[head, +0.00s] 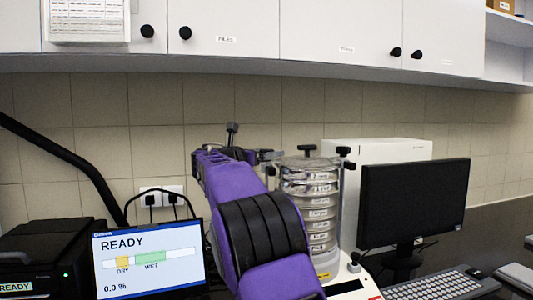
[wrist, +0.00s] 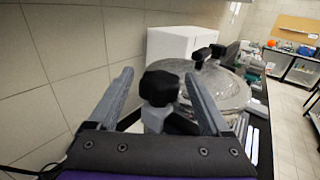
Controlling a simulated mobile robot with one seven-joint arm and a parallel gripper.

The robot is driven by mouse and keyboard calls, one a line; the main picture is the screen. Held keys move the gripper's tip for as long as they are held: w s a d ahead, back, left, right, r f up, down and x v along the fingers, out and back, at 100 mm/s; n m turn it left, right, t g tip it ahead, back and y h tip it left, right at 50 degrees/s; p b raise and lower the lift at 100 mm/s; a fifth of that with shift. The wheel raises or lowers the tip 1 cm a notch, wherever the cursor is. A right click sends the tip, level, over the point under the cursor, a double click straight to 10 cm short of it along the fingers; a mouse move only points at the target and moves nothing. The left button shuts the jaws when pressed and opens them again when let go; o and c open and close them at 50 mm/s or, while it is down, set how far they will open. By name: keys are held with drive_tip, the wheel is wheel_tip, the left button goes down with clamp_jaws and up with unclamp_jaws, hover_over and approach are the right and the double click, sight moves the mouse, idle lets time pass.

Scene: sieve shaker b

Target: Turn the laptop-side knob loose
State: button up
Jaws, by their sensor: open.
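The near clamp knob (wrist: 160,86), black and lobed on a grey post, stands in the middle of the wrist view, at the left edge of the sieve lid. My gripper (wrist: 159,76) is open, with one finger on each side of this knob; visible gaps separate the fingers from it. In the head view my gripper (head: 262,155) reaches in from the left at the top of the sieve stack (head: 310,212), and the near knob is hard to make out there. Two other black knobs, the centre one (head: 306,148) and the right one (head: 345,151), top the shaker.
A screen reading READY (head: 150,258) stands at left. A white box (head: 395,149) and a monitor (head: 413,203) are behind and right of the shaker, with a keyboard (head: 437,284) in front. Tiled wall lies behind; cabinets (head: 245,30) hang above.

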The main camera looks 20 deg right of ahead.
clamp_jaws()
idle(0.4)
